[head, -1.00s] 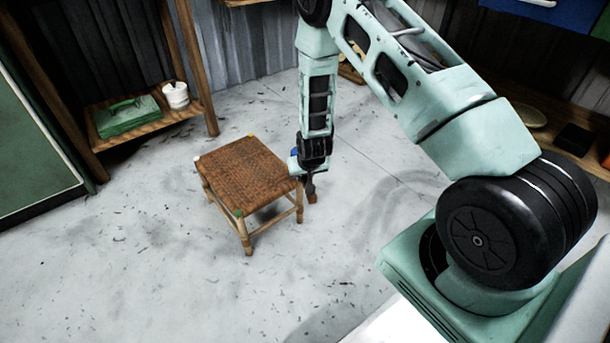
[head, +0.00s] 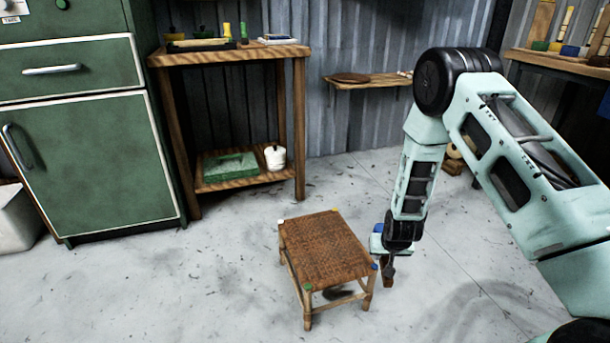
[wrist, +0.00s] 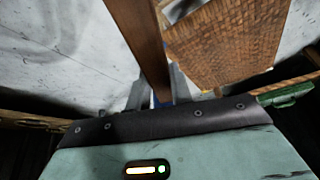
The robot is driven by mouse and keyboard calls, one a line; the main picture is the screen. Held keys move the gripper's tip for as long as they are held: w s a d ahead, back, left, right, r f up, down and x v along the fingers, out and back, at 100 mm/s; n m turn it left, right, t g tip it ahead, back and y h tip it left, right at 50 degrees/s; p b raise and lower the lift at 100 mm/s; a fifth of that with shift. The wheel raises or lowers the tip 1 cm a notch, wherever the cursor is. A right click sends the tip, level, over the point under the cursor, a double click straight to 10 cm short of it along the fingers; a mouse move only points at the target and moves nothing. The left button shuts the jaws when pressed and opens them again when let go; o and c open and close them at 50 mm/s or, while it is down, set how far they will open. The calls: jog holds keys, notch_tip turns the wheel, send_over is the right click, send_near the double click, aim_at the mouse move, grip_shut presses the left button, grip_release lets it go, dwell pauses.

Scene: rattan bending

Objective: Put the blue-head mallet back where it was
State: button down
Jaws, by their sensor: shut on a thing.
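My gripper (head: 388,266) points down just right of the stool and is shut on the mallet. The mallet's brown wooden handle (head: 388,282) shows below the fingers in the head view. In the wrist view the handle (wrist: 140,45) runs up and away from between the fingers (wrist: 157,88). A bit of blue (wrist: 158,103) shows at the base of the fingers, and some blue (head: 379,229) beside the gripper in the head view; I cannot tell whether either is the mallet's head. The rest of the mallet is hidden.
A woven stool (head: 325,250) with coloured corners stands close left of my gripper. A wooden shelf table (head: 225,55), green cabinet (head: 95,150) and wall shelf (head: 355,82) line the back. A right-hand bench (head: 555,62) holds upright items with coloured bases. Open floor lies in front.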

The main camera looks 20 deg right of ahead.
jog(key=shift+r, duration=0.1)
jog(key=s+a+r+n+y+p, duration=0.15)
jog(key=s+a+r, duration=0.25)
jog(key=r, duration=0.5)
jog(key=s+a+r+n+b, duration=0.1)
jog(key=s+a+r+n, duration=0.25)
jog(key=r, duration=0.45)
notch_tip(320, 180, up, 21)
jog(key=s+p, duration=0.3)
jog(key=p, duration=2.8)
jog(key=shift+m, duration=0.4)
jog(key=shift+a+f, duration=0.1)
